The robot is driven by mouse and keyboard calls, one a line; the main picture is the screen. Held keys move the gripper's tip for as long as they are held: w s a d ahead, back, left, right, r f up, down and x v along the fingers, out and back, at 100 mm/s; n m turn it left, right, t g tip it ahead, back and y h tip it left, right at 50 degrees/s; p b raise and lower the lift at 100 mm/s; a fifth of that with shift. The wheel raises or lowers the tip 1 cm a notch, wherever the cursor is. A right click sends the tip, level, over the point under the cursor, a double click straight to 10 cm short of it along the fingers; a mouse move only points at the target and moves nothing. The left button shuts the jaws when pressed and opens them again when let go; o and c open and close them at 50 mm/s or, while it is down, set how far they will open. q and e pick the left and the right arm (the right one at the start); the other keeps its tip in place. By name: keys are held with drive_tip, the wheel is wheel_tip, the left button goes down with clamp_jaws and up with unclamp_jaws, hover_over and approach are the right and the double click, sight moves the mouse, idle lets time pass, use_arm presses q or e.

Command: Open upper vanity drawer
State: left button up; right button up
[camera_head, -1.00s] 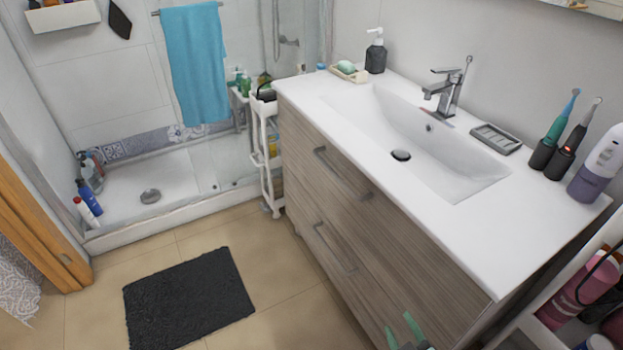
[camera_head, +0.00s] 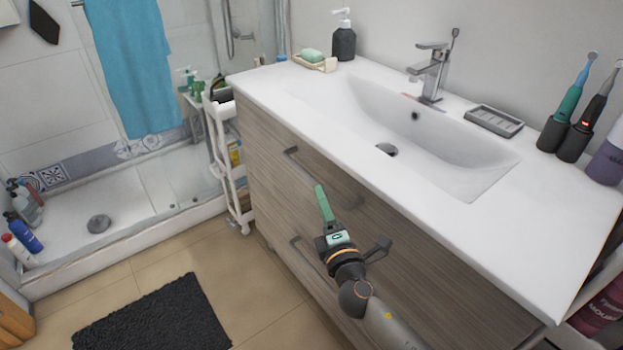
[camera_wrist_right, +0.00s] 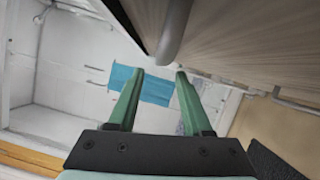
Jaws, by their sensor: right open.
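The vanity's upper drawer (camera_head: 400,235) has a wood-grain front and looks shut. Its grey bar handle (camera_head: 330,182) runs along the upper front, partly hidden by my right gripper. My right gripper (camera_head: 321,190) has green fingers and is in front of the drawer beside the handle. In the right wrist view the green fingers (camera_wrist_right: 158,74) are open and empty. A rounded grey handle bar (camera_wrist_right: 173,38) lies just beyond the fingertips there, not between them. My left gripper is not in view.
A lower drawer handle (camera_head: 306,262) sits below, close to my right arm. The white countertop (camera_head: 270,90) overhangs above the drawers. A narrow white cart (camera_head: 232,170) stands beside the vanity. Open tiled floor and a dark mat (camera_head: 155,318) lie in front.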

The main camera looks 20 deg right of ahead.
sight(313, 178)
drive_tip(key=w, duration=0.7)
drive_tip(key=shift+w+d+r, duration=0.15)
drive_tip(key=shift+w+r, duration=0.1)
drive_tip(key=shift+w, duration=0.05)
clamp_jaws()
idle(1.1)
